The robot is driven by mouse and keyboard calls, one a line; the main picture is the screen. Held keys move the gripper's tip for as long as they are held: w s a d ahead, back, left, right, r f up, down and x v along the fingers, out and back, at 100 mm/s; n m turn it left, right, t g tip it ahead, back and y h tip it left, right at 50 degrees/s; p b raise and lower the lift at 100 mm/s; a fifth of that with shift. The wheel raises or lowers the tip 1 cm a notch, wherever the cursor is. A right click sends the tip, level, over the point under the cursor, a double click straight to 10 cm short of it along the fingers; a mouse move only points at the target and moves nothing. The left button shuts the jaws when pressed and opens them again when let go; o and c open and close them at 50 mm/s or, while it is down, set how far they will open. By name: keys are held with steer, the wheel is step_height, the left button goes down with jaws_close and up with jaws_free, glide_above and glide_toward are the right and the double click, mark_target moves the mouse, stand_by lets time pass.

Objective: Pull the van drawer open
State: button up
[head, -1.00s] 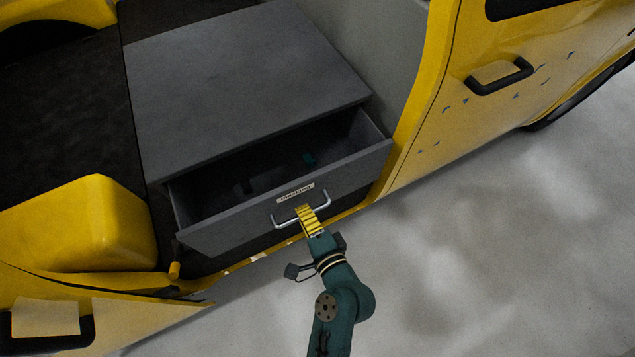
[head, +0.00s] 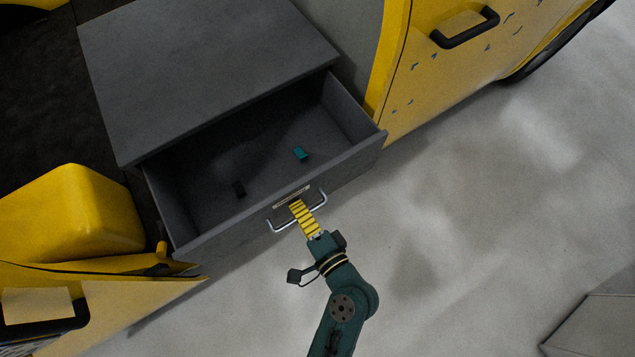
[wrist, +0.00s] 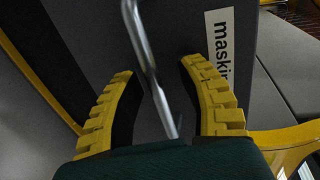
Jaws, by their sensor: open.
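The grey van drawer (head: 345,162) stands well out of its grey cabinet (head: 210,60), and its inside shows. A bare metal bar handle (head: 281,227) is on its front, below a pale label (head: 291,196). In the wrist view the label (wrist: 219,48) reads "maski…", cut off by the finger. My gripper (head: 297,206) is at the handle. In the wrist view its two yellow ribbed fingers (wrist: 160,90) are apart, with the handle bar (wrist: 145,60) between them. I see a gap between the bar and each finger.
Inside the drawer lie a small teal object (head: 301,154) and a small dark object (head: 239,189). The yellow van door (head: 425,75) is to the right, a yellow wheel-arch box (head: 75,215) to the left. Grey floor (head: 460,200) is open in front; a grey box (head: 595,325) stands lower right.

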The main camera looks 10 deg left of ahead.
steer(key=v, duration=1.2)
